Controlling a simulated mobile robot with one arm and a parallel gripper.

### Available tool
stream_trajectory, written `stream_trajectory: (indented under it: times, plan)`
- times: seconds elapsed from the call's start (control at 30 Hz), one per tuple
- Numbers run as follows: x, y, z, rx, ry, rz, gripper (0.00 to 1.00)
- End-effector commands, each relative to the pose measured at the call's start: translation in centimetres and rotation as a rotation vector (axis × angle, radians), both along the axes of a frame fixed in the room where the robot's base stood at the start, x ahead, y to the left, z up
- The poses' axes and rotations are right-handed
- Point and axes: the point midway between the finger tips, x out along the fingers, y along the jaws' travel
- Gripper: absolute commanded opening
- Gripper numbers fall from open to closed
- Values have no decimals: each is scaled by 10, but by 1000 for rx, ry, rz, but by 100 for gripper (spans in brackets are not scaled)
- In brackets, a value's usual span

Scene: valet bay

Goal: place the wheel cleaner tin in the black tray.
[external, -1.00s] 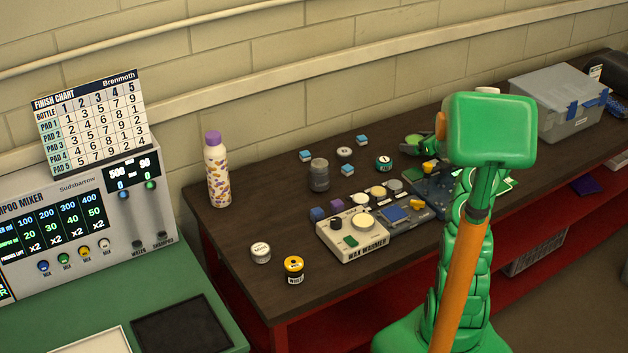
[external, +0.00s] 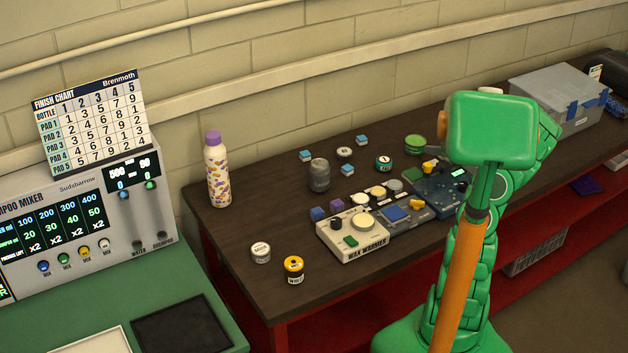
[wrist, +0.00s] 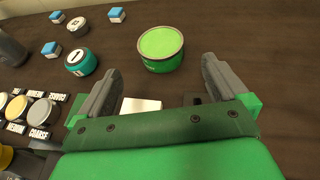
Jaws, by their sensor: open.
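A green tin (wrist: 162,46) with a bright green top stands upright on the dark bench in the wrist view. It also shows in the external view (external: 415,144). Its label is too small to read. My gripper (wrist: 161,70) is open and empty, with the tin just ahead of its fingertips, roughly between them and apart from them. A yellow-banded tin (external: 293,270) stands at the bench's front left; I cannot tell for sure which tin is the wheel cleaner. The black tray (external: 182,331) lies flat on the green table at lower left.
A teal tin (wrist: 81,62) and small blue-and-white boxes stand left of the green tin. A wax warmer (external: 352,240) and a dark blue device (external: 441,188) stand nearer. A grey toolbox (external: 560,100) stands far right.

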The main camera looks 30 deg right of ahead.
Motion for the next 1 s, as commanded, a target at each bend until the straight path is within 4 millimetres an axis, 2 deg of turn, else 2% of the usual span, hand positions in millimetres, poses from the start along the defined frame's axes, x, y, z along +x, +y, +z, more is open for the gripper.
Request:
stream_trajectory:
  times: [0.27, 0.37, 0.47, 0.57, 0.73, 0.87, 1.0]
  plan:
    - [-5, 0, 4, -4, -1, 5, 100]
    - [-1, 13, 11, -24, -6, 40, 100]
    - [6, 42, 25, -71, -18, 118, 100]
    - [13, 87, 42, -139, -32, 240, 100]
    - [12, 180, 73, -280, -67, 495, 100]
    - [-2, 245, 92, -397, -95, 691, 100]
    - [-27, 309, 105, -516, -124, 899, 100]
